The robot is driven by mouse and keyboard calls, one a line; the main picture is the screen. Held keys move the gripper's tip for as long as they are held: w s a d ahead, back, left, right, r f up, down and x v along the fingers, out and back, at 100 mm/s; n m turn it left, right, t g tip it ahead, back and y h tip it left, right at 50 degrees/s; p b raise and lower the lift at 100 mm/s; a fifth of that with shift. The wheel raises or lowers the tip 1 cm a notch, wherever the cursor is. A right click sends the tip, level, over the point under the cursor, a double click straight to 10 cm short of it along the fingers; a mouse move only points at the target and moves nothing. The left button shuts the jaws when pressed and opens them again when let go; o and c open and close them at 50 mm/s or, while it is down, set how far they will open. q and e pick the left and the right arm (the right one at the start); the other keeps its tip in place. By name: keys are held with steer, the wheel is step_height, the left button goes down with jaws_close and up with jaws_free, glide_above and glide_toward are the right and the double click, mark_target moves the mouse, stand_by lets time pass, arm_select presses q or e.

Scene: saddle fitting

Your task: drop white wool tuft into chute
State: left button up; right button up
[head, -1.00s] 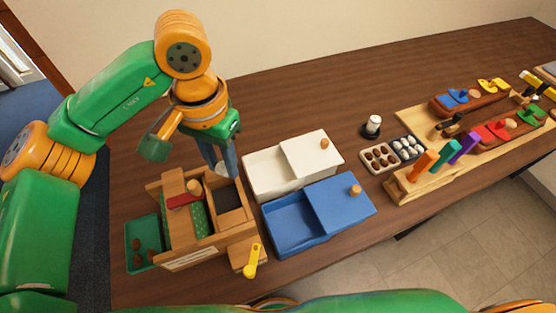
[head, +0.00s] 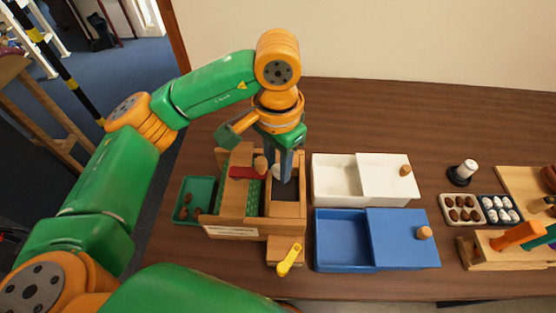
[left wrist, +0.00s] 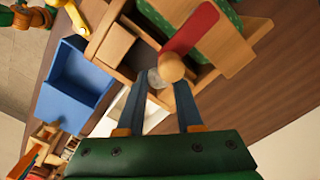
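A wooden box machine (head: 232,222) stands on the table, with a green-lined slope, a red flap (head: 243,173) and a round wooden knob (head: 261,165). A dark opening (head: 286,209) is at its right side. A small whitish tuft (head: 276,172) shows beside my left gripper (head: 285,178), which points down over the back of the box. In the left wrist view, the fingers are spread apart; the pale tuft (left wrist: 155,78) shows between their tips, beside the knob (left wrist: 171,68). I cannot tell whether it touches a finger. My right gripper is not in view.
A green tray (head: 194,203) with brown lumps adjoins the box on the left. A white box (head: 335,178) and a blue box (head: 341,240), both with sliding lids, stand right. A yellow handle (head: 290,260) is in front. Egg-like pieces and a wooden rack (head: 484,250) are farther right.

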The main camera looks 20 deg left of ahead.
mark_target(278, 167)
arm_select(q)
steer(key=o, duration=0.5)
steer(key=shift+r, duration=0.1)
step_height(278, 167, up, 7)
stand_by(0.4)
